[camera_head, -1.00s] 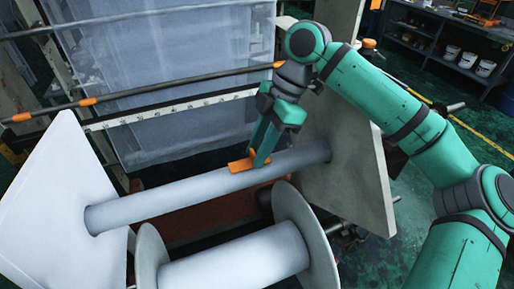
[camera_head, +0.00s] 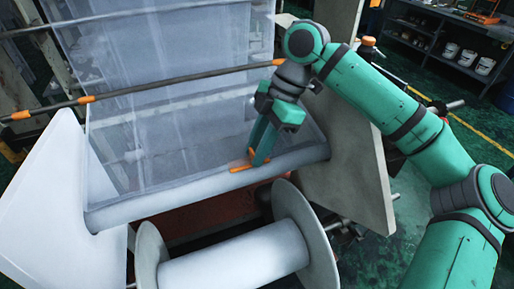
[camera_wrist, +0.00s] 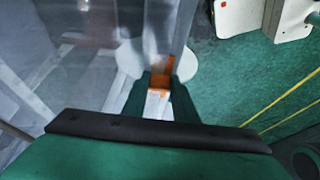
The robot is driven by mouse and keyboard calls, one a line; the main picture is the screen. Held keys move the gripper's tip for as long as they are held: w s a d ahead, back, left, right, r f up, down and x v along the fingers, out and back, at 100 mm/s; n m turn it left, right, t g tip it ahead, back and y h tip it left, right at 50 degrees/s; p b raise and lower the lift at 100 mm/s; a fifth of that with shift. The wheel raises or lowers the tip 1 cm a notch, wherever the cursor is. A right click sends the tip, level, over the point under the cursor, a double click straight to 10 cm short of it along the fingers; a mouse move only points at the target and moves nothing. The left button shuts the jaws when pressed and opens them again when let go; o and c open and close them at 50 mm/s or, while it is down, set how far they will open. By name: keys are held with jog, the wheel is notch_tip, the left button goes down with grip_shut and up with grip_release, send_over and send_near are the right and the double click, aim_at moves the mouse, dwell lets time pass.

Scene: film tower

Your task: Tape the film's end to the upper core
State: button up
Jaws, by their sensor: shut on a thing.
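The upper core (camera_head: 190,200) is a pale grey roller between two large side plates in the head view. The translucent film (camera_head: 170,130) hangs from above and now reaches down onto the core along most of its length. My gripper (camera_head: 259,162) is at the core's right part, its fingers pointing down. It is shut on an orange piece (camera_head: 240,168) that lies at the core's surface, seemingly the tape. In the wrist view the orange piece (camera_wrist: 162,72) shows between the fingertips (camera_wrist: 160,88). The exact contact of tape, film and core is hidden by the fingers.
A lower spool (camera_head: 235,262) with round flanges sits in front of the core. The left plate (camera_head: 45,200) and right plate (camera_head: 350,170) bound the core. A dark bar (camera_head: 150,90) with orange marks crosses behind. Shelves with buckets (camera_head: 468,60) stand far right.

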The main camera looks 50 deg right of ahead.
jog(key=o, duration=1.1)
jog(key=shift+w, duration=0.1)
jog(key=shift+d+r, duration=0.15)
jog(key=shift+r, duration=0.05)
jog(key=v, duration=1)
jog(key=shift+r, duration=0.15)
